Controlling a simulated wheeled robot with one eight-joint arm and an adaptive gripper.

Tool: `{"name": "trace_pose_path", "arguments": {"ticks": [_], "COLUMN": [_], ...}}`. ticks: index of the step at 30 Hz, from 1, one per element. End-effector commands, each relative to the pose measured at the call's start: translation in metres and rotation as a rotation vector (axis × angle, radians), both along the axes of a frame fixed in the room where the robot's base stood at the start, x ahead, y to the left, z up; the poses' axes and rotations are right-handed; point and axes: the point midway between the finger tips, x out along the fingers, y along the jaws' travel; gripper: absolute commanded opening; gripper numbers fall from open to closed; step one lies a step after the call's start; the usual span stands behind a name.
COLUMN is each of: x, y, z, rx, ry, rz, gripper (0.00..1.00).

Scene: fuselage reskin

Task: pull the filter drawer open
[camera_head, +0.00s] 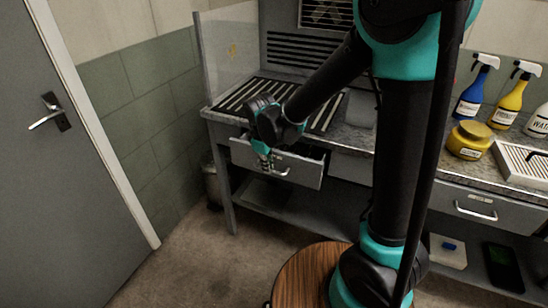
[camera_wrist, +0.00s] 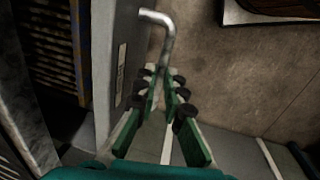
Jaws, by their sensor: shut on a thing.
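The filter drawer (camera_head: 302,171) is a grey drawer under the slatted part of the bench. It stands out from the bench, and part of its inside shows in the head view. Its front panel also shows in the wrist view (camera_wrist: 117,55). My gripper (camera_head: 266,163) is at the left part of the drawer's metal handle (camera_head: 283,173). In the wrist view my gripper (camera_wrist: 166,78) has its fingers close together on the handle (camera_wrist: 160,25), whose bent end sticks out beyond the fingertips. The exact contact is partly hidden by the fingers.
A second shut drawer (camera_head: 470,207) is at the right. Blue (camera_head: 475,88) and yellow (camera_head: 510,100) spray bottles and a yellow jar (camera_head: 470,140) stand on the bench. A bin (camera_head: 211,182) is left of the bench. Floor (camera_head: 215,262) in front is clear. A door (camera_head: 75,170) is at the left.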

Motion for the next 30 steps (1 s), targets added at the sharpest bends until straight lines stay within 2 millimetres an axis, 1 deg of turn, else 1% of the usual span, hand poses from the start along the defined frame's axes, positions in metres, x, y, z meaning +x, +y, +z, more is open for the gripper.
{"name": "trace_pose_path", "arguments": {"ticks": [1,6,15,18,22,25,30], "x": [-0.015,-0.061,-0.133,-0.152,-0.171,-0.182,-0.192], "y": [0.006,0.023,0.049,0.056,0.063,0.067,0.070], "z": [0.000,0.000,0.000,0.000,0.000,0.000,0.000], "rx": [0.001,0.001,0.001,0.001,0.001,0.001,0.001], "ry": [0.001,0.002,0.001,0.001,0.001,0.001,0.001], "rz": [0.007,0.008,0.008,0.007,0.005,0.004,0.002], "gripper": [0.00,0.00,0.00,0.00,0.00,0.00,0.00]}}
